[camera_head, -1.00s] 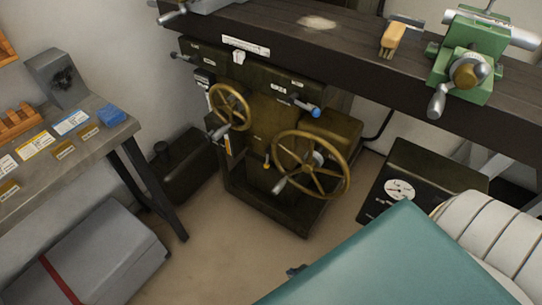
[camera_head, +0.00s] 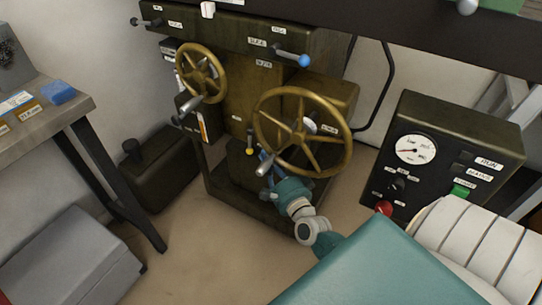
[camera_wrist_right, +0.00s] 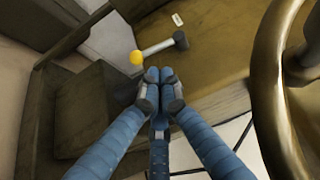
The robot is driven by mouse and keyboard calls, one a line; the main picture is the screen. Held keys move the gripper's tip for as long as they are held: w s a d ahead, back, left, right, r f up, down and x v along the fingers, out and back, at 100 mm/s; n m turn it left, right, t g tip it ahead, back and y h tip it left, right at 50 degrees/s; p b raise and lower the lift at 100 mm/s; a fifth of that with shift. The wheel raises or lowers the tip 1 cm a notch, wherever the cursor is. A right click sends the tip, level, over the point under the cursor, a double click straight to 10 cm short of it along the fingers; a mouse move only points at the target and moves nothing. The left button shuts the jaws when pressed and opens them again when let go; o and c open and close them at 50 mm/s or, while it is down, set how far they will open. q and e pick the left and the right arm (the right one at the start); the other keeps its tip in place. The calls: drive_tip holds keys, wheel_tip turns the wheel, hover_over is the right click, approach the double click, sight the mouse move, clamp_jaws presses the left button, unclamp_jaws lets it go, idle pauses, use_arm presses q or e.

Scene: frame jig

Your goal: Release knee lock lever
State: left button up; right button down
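A short lever with a yellow ball knob (camera_head: 250,151) sits low on the dark machine, left of the large brass handwheel (camera_head: 262,130). Its label is too small to read. In the right wrist view the yellow knob (camera_wrist_right: 136,57) is at the left end of a pale rod with a dark hub. My right gripper (camera_head: 267,180) is below and slightly right of the knob in the head view. In the wrist view its blue fingers (camera_wrist_right: 160,76) meet at the tips, with nothing between them, just below the rod and apart from it. My left gripper is out of view.
A smaller brass handwheel (camera_head: 222,75) is at upper left. A blue-knobbed lever (camera_head: 304,60) is above. The large wheel's rim (camera_wrist_right: 262,90) stands close on the right in the wrist view. A gauge box (camera_head: 450,135) stands right.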

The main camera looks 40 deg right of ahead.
sight(250, 141)
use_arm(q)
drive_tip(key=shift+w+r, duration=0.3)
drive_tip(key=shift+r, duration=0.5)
use_arm(e)
drive_tip(key=shift+w+d, duration=0.25)
drive_tip(key=shift+w, duration=0.9)
drive_tip(key=shift+w+d, duration=0.2)
drive_tip(key=shift+w, duration=0.9)
use_arm(q)
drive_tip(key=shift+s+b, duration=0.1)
drive_tip(key=shift+b, duration=0.2)
use_arm(e)
drive_tip(key=shift+f+b, duration=0.15)
drive_tip(key=shift+b, duration=0.5)
use_arm(q)
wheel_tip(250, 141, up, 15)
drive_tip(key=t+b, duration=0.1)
drive_tip(key=b, duration=0.2)
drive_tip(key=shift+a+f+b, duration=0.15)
drive_tip(key=shift+b, duration=0.25)
use_arm(e)
drive_tip(key=shift+w+a+f+m+t+h, duration=0.15)
drive_tip(key=shift+w+m+t+h, duration=0.15)
drive_tip(key=shift+m+t, duration=0.3)
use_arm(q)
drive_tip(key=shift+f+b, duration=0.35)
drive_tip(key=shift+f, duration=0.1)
